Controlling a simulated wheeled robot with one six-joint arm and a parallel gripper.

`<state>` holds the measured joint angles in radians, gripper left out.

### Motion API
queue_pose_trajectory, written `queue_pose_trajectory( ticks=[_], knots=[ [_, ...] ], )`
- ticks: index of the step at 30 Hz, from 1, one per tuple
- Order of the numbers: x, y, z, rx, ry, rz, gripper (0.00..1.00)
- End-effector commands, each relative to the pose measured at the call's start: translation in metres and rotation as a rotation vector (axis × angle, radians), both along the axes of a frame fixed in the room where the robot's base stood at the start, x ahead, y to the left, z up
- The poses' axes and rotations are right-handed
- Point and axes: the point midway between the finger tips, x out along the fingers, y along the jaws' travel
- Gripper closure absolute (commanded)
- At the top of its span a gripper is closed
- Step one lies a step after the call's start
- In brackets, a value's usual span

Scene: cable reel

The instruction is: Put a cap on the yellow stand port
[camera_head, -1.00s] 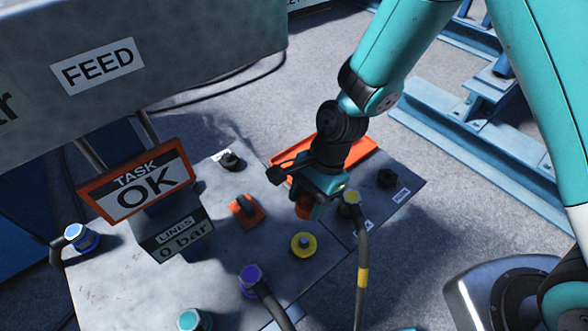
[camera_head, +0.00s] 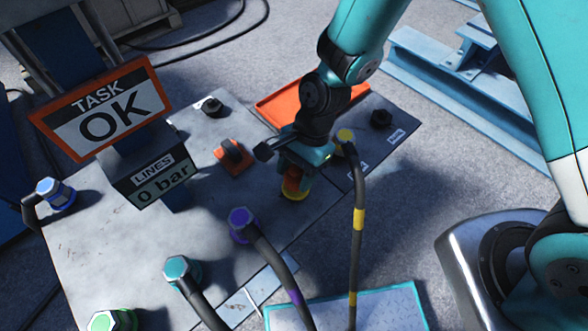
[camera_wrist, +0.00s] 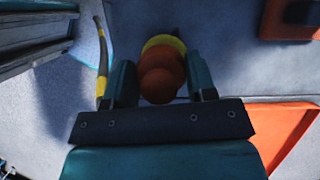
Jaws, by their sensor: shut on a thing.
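My gripper (camera_head: 294,178) is shut on an orange-red cap (camera_head: 291,186), just above the yellow stand port (camera_head: 295,196) on the grey panel. The cap also shows between the fingers in the wrist view (camera_wrist: 160,80). There the yellow port (camera_wrist: 164,42) shows as a rim behind the cap. The cap hides most of the port, and I cannot tell whether they touch.
A hose with yellow bands (camera_head: 358,220) hangs from a yellow-topped fitting (camera_head: 345,135) just right of my gripper. A purple fitting (camera_head: 242,224) stands to the left, an orange-based switch (camera_head: 233,155) farther up. An orange tray (camera_head: 272,108) lies behind my arm.

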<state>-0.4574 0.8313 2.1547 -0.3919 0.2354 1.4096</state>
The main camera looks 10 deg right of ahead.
Motion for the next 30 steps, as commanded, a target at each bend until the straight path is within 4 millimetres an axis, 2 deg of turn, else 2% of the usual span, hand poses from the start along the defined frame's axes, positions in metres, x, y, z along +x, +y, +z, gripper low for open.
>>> queue_pose_trajectory(
  ticks=[1,6,30],
  knots=[
    [0.0002,-0.0001,-0.0064,0.000,0.000,0.000,0.77],
    [0.0005,-0.0004,-0.0126,0.000,0.000,-0.001,0.77],
    [0.0022,-0.0012,-0.0114,0.000,0.000,-0.002,0.77]
  ],
)
